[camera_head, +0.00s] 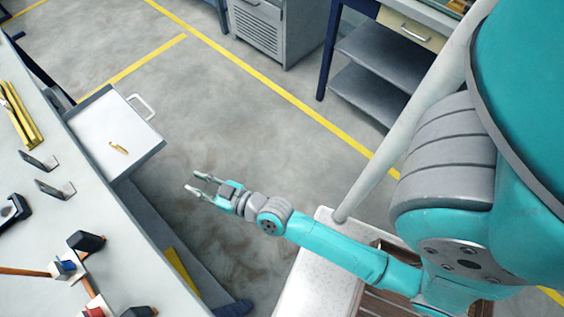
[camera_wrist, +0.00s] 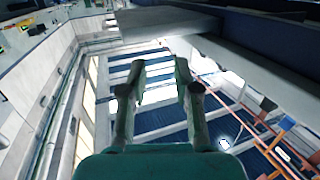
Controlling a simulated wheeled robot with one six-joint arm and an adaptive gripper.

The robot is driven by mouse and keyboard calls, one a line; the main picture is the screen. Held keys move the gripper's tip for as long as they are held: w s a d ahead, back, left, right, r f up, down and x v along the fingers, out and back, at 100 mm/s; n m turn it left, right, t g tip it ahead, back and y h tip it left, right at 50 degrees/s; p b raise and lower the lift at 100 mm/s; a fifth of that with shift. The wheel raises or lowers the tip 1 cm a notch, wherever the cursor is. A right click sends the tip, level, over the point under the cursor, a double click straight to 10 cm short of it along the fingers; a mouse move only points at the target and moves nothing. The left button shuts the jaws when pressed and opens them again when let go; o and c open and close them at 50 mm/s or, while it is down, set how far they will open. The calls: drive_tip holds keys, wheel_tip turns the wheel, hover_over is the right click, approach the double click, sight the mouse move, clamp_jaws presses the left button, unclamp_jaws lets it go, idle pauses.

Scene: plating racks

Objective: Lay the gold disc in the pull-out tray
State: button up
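The pull-out tray (camera_head: 98,116) is a white drawer with a handle, drawn out from the bench at the left of the head view. A small gold piece (camera_head: 119,148) lies on its floor; it looks elongated and is too small to tell whether it is the gold disc. I see no other clear disc. My gripper (camera_head: 192,181) is to the right of the tray and nearer the camera, apart from it. In the wrist view its two fingers (camera_wrist: 160,62) are spread with nothing between them.
The long white bench (camera_head: 75,205) carries yellow bars (camera_head: 20,118), two small dark plates (camera_head: 55,189), and black clamps with orange rods (camera_head: 86,241). A grey cabinet (camera_head: 268,30) and shelves (camera_head: 375,65) stand at the back. The floor between is clear.

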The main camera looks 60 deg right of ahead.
drive_tip(key=s+r+g, duration=0.1)
drive_tip(key=s+r, duration=0.2)
drive_tip(key=s, duration=1.1)
drive_tip(key=s+r+g, duration=0.1)
drive_tip(key=s+r, duration=0.3)
drive_tip(key=s, duration=1.1)
drive_tip(key=shift+s+a+r, duration=0.15)
drive_tip(key=shift+a+r, duration=0.1)
drive_tip(key=shift+a, duration=0.05)
